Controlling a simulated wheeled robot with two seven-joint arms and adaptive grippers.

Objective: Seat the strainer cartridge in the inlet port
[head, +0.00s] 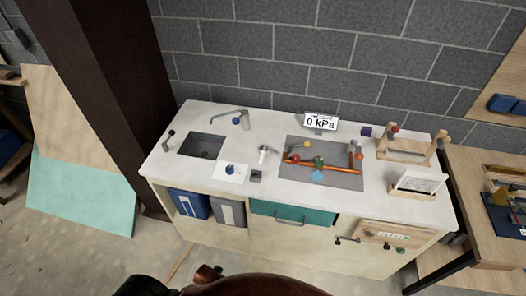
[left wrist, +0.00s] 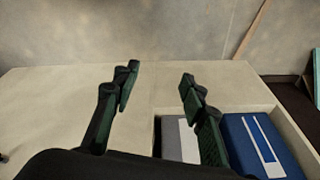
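In the head view a pale counter (head: 262,222) carries a grey panel (head: 345,183) with an orange pipe (head: 325,166) and small coloured fittings. A small white upright cylinder (head: 263,153) with a dark part stands left of the panel. A small dark block (head: 255,176) sits in front of it. I cannot tell which piece is the strainer cartridge or which opening is the inlet port. In the left wrist view my left gripper (left wrist: 160,75) has its fingers apart with nothing between them, facing the cabinet front. My right gripper is not in view.
A sink (head: 202,145) with a tap is at the counter's left. A "0 kPa" display (head: 321,122), a wooden rack (head: 404,156) and a picture stand (head: 417,184) are rightward. A dark post (head: 115,90) stands left.

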